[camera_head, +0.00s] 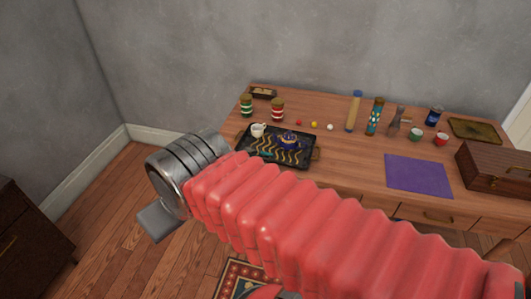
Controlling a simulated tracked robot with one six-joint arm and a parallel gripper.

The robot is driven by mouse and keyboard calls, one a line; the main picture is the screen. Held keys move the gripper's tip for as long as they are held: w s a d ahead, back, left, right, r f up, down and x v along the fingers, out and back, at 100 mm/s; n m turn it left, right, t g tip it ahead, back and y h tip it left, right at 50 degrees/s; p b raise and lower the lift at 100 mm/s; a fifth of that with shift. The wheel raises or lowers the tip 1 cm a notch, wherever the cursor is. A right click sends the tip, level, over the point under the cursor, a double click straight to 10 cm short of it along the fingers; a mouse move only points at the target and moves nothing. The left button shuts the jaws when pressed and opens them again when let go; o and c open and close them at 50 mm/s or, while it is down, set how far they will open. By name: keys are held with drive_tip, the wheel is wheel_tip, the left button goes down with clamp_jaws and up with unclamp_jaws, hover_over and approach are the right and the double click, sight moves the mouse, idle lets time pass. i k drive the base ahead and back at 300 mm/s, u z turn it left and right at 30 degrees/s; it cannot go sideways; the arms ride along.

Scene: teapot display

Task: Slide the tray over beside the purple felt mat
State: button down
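The tray (296,163) is dark with wavy gold lines and small handles. It lies near the left front of the wooden table and holds a white cup (258,130) and a dark blue teapot (288,138). The purple felt mat (418,176) lies flat to the right, with bare tabletop between it and the tray. My arm crosses the foreground in a red ribbed sleeve. Its metal end with my gripper (157,222) is off the table's left front side, apart from the tray. Only a grey plate-like part of the gripper shows, so its opening cannot be made out.
Striped jars (278,110), small balls (314,125), a blue patterned cylinder (375,116), and small cups (416,134) stand along the back. A wooden case (496,168) is right of the mat. The table strip (350,163) between tray and mat is clear.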

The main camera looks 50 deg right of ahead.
sight(300, 159)
drive_tip(key=z, duration=0.95)
drive_tip(key=i, duration=1)
drive_tip(key=z, duration=0.05)
